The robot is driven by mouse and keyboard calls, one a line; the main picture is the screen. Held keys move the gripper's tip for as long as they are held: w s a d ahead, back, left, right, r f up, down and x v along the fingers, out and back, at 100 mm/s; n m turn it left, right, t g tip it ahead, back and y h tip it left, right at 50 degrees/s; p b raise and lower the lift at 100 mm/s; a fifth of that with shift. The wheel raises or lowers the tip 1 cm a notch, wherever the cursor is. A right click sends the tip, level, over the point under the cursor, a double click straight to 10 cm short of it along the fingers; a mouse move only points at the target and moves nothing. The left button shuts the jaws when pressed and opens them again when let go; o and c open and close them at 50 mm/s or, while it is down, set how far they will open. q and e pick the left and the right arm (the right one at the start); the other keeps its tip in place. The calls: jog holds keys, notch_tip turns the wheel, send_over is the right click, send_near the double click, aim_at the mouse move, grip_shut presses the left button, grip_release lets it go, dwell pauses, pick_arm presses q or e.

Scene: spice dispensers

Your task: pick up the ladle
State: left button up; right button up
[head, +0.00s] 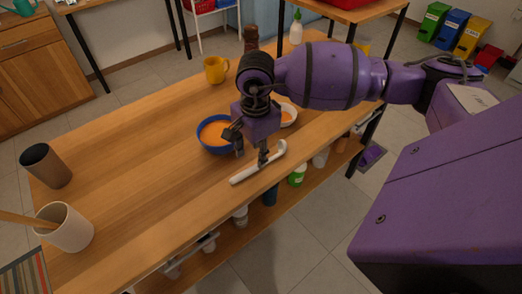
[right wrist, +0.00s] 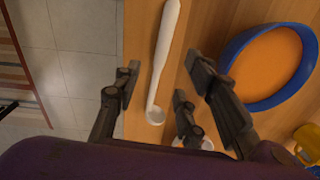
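The ladle (head: 246,175) is white, with a long handle, and lies on the wooden table close to its front edge. In the right wrist view the ladle (right wrist: 166,45) runs from the top edge down to a small rounded end. My right gripper (head: 252,157) is just above the ladle, pointing down. In the right wrist view its fingers (right wrist: 157,82) are spread, with the ladle showing in the gap between them. I cannot tell whether any finger touches it. Part of the ladle is hidden behind a finger in the head view. My left gripper is not in view.
A blue bowl (head: 204,146) with orange contents stands beside the gripper, and a white bowl (head: 290,116) is partly hidden behind it. A yellow mug (head: 215,70) stands farther back. A dark cup (head: 45,166) and a white container (head: 66,230) stand at left. The table's middle left is clear.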

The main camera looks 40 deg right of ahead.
aim_at(252, 167)
jog(key=f, duration=0.5)
jog(key=shift+w+a+f+p, duration=0.15)
jog(key=shift+a+f+p, duration=0.1)
jog(key=shift+a+p, duration=0.15)
grip_shut()
